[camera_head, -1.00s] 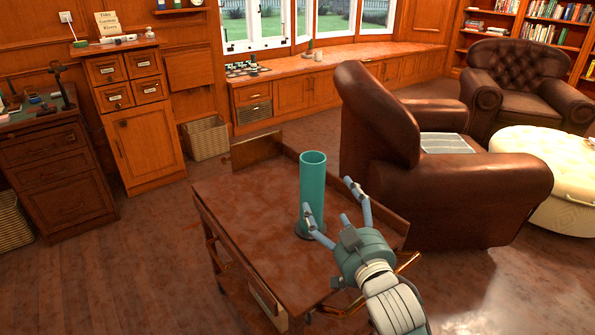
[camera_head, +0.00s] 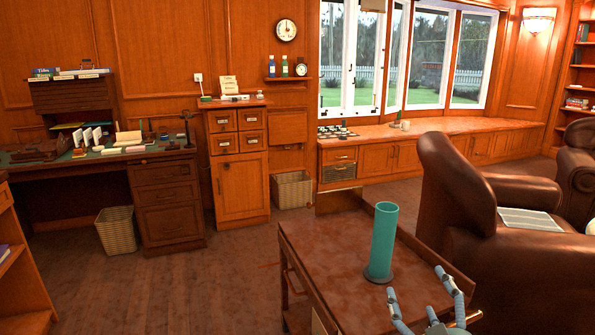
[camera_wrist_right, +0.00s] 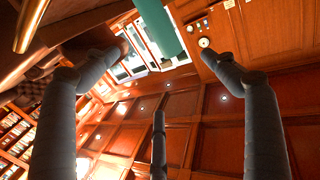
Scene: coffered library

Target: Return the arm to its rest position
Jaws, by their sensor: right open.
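My right gripper (camera_head: 420,300) is at the bottom right of the head view, its fingers spread and nothing between them. In the right wrist view its open fingers (camera_wrist_right: 160,75) frame the wall and ceiling. A teal cylinder (camera_head: 382,245) stands upright on the wooden cart (camera_head: 325,255), beyond the gripper and apart from it. The lower part of the cylinder also shows in the right wrist view (camera_wrist_right: 158,28), at the top between the fingers. My right arm is mostly cut off by the frame edge. My left gripper is not in view.
A brown leather armchair (camera_head: 455,205) stands close to the right of the cart. A desk (camera_head: 165,205), a cabinet (camera_head: 240,180) and wicker baskets line the back wall. The floor (camera_head: 150,290) left of the cart is clear.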

